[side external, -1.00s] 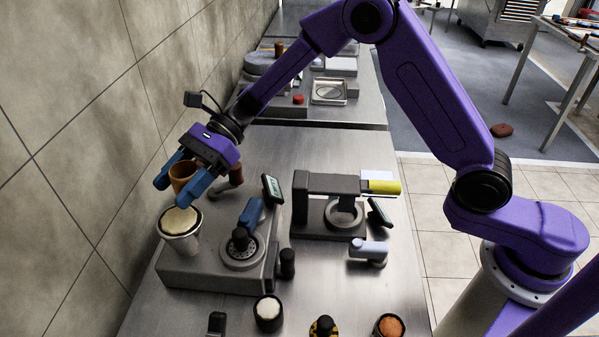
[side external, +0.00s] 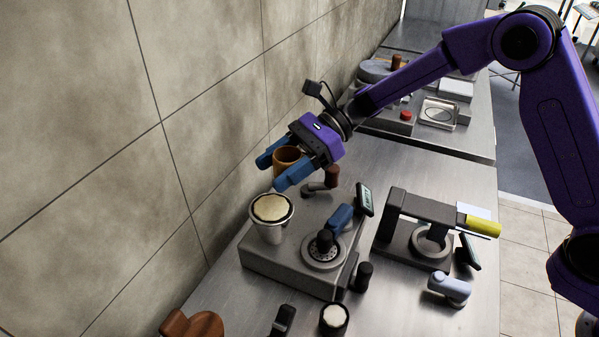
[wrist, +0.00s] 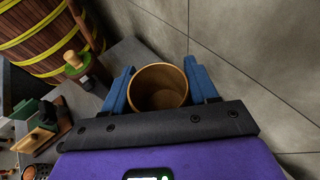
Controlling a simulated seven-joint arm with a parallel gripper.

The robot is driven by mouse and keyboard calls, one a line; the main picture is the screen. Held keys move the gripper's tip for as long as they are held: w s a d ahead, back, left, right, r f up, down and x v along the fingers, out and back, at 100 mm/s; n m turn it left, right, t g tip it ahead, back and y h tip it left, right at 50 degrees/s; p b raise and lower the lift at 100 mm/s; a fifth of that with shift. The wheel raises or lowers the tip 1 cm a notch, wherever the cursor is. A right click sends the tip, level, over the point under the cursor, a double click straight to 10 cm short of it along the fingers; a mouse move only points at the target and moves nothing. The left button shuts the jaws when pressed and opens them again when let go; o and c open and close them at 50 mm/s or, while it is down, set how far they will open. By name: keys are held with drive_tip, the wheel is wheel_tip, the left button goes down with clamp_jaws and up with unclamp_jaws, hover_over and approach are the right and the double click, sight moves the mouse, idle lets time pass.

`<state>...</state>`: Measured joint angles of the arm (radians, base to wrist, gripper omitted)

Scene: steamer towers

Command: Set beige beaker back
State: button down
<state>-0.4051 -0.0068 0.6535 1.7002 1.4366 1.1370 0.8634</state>
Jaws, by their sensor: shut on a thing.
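My gripper (side external: 271,174) is shut on a tan-brown beaker (side external: 287,160), with one blue finger on each side of it. The beaker is upright or nearly so and held above the far left part of the grey machine, close to the wall. In the wrist view the open-topped beaker (wrist: 158,88) sits between the fingers of my gripper (wrist: 159,72) and looks empty. Its base is hidden in both views, so its height above the machine cannot be told.
A metal cup with cream-coloured contents (side external: 272,209) stands on the machine (side external: 290,268) just in front of my gripper. A brown-knobbed handle (side external: 331,177) is to the right. A tiled wall (side external: 220,120) runs close on the left. A brown wooden barrel (wrist: 45,35) shows in the wrist view.

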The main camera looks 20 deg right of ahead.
sight(279, 157)
wheel_tip(279, 157, up, 4)
drive_tip(key=shift+f, duration=0.2)
drive_tip(key=w+d+f, duration=0.1)
drive_tip(key=w+d, duration=0.1)
drive_tip(key=d, duration=2.2)
drive_tip(key=s+d, duration=0.6)
drive_tip(key=d, duration=0.5)
drive_tip(key=s+d, duration=0.5)
drive_tip(key=d, duration=0.6)
wheel_tip(279, 157, down, 16)
drive_tip(key=shift+s+a, duration=0.15)
drive_tip(key=shift+s, duration=0.05)
drive_tip(key=shift+f, duration=2.9)
